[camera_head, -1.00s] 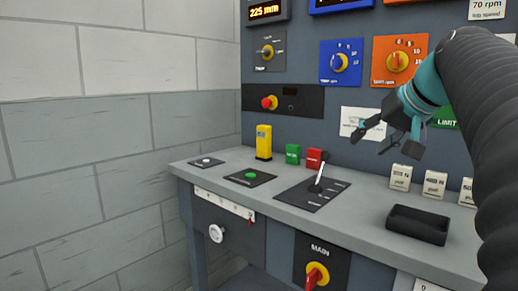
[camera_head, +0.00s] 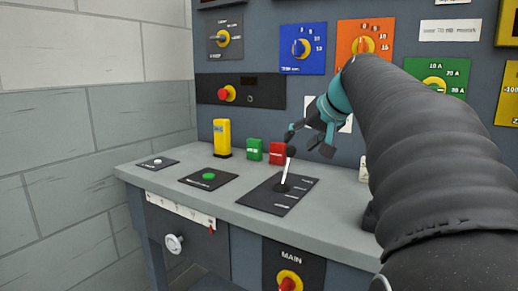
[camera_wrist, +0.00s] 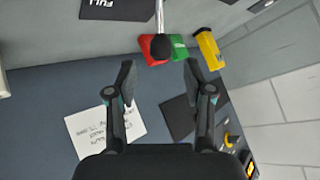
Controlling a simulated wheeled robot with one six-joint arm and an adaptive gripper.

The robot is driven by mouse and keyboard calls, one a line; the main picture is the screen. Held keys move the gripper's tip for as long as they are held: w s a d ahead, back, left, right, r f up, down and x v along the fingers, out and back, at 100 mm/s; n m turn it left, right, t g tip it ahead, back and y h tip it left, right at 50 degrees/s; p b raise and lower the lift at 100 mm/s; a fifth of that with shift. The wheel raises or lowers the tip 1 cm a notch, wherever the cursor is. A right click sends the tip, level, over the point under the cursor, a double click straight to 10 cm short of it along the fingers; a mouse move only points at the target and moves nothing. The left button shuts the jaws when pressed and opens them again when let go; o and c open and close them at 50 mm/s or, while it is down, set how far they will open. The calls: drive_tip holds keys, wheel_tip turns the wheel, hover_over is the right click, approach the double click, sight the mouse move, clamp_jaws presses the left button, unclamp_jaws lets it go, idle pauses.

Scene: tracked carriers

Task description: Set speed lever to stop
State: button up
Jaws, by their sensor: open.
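The speed lever (camera_head: 286,171) has a pale shaft and a black knob, and stands on a black marked plate (camera_head: 268,199) on the bench. The shaft is near upright, leaning slightly right at its top. The plate's small labels are hard to read in the head view. My gripper (camera_head: 309,143) is open and empty, just right of the knob in the head view. In the wrist view the open fingers (camera_wrist: 159,78) point toward the lever's knob (camera_wrist: 160,46), which lies ahead of the tips, lined up with the gap. A plate corner reading FULL (camera_wrist: 103,4) shows there.
Red (camera_head: 276,153), green (camera_head: 254,149) and yellow (camera_head: 222,138) blocks stand behind the lever. A green button (camera_head: 209,176) is to its left. Panel knobs and a red button (camera_head: 224,94) are on the wall behind. My arm hides the bench's right side.

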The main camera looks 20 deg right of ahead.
sight(292, 148)
drive_tip(key=shift+x, duration=2.5)
drive_tip(key=shift+a, duration=0.1)
clamp_jaws()
